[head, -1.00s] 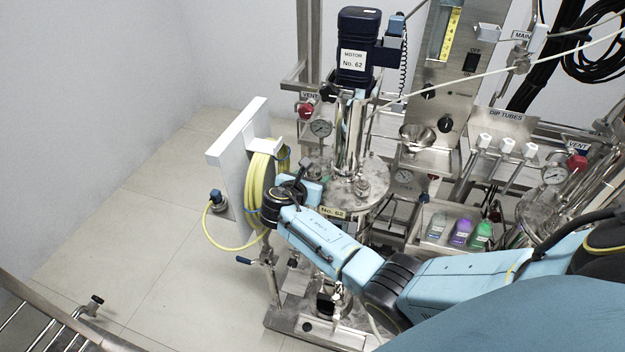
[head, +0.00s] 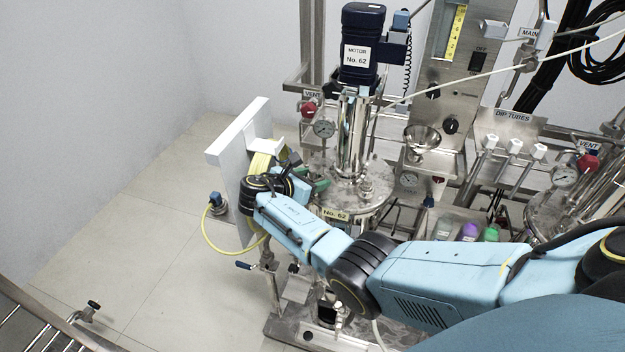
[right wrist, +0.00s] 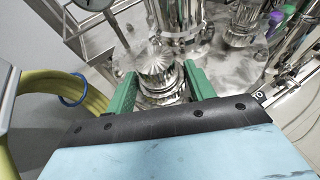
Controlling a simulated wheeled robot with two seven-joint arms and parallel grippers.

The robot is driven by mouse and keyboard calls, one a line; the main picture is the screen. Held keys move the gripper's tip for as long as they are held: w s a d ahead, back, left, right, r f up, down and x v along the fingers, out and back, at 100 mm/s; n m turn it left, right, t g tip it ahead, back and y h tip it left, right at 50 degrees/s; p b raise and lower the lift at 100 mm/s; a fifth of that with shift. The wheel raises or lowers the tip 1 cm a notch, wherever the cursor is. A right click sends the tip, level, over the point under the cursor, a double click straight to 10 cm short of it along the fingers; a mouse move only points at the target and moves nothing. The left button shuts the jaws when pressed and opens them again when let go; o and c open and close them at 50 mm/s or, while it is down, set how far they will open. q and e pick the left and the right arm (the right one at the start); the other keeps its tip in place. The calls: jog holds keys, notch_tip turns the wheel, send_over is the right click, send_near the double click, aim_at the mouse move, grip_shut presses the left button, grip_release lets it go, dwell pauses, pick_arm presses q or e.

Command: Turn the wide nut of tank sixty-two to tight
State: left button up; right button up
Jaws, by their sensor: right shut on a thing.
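Tank sixty-two (head: 347,212), a steel vessel with a "No. 62" plate, stands mid-picture in the head view under the dark blue motor (head: 360,50). In the right wrist view the wide nut (right wrist: 157,72), a round ribbed metal piece, sits at the near side of the tank's lid. The green fingers of my right gripper (right wrist: 161,88) stand on either side of it and are shut on it. In the head view my right gripper (head: 318,184) is at the lid's left edge; the nut is mostly hidden there. My left gripper is not in view.
A white panel (head: 228,160) with a coiled yellow hose (head: 262,162) stands just left of my right wrist. A pressure gauge (head: 324,128) and red vent knob (head: 309,109) are behind the lid. Coloured bottles (head: 468,231) stand right.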

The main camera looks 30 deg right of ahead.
dwell(0.4)
jog(key=o, duration=0.7)
jog(key=v, duration=1.3)
jog(key=shift+a+p, duration=0.2)
jog(key=shift+p, duration=0.1)
